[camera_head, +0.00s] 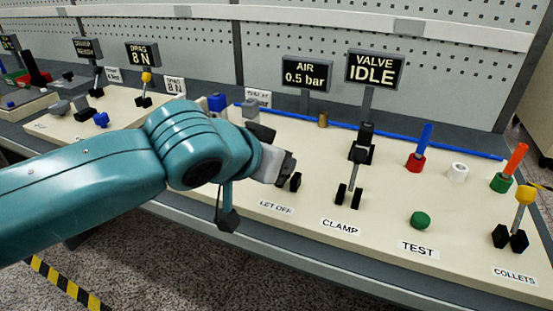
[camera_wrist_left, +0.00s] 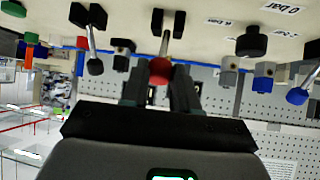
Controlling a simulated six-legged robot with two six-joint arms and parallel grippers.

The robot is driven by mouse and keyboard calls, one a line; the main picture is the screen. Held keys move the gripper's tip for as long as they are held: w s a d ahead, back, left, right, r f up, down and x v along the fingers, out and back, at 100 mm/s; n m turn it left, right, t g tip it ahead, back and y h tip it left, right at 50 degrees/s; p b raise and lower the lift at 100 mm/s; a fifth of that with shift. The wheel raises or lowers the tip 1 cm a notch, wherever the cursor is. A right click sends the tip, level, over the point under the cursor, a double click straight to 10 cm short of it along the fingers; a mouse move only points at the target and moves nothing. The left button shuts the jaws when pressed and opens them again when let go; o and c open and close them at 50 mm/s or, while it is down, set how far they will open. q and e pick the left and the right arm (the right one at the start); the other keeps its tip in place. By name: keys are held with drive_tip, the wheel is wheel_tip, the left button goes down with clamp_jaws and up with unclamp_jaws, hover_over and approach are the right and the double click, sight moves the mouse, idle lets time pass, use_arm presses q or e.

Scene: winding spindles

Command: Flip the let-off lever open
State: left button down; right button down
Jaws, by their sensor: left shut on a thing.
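The let-off lever stands behind its LET OFF label (camera_head: 276,206). Its black base (camera_head: 295,182) shows in the head view, while its knob is hidden there by my left gripper (camera_head: 272,160). In the left wrist view, which looks upside down, the lever's red ball knob (camera_wrist_left: 160,70) sits between the two fingers of my left gripper (camera_wrist_left: 158,88). The fingers are shut on the knob. The lever's grey rod (camera_wrist_left: 165,42) runs from the knob to its black base. My right gripper is in neither view.
The clamp lever (camera_head: 358,158) with a black knob stands just right of it. Further right are a green TEST button (camera_head: 421,220), red and green cups with rods, and the yellow-knobbed collets lever (camera_head: 525,195). AIR (camera_head: 306,73) and VALVE IDLE (camera_head: 374,68) signs stand behind.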

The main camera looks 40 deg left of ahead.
use_arm(q)
drive_tip(key=c, duration=0.9)
unclamp_jaws()
drive_tip(key=shift+f, duration=0.15)
drive_tip(key=shift+o, duration=0.2)
drive_tip(key=p+v, duration=0.5)
drive_tip(key=v, duration=1.1)
drive_tip(key=shift+s, duration=0.1)
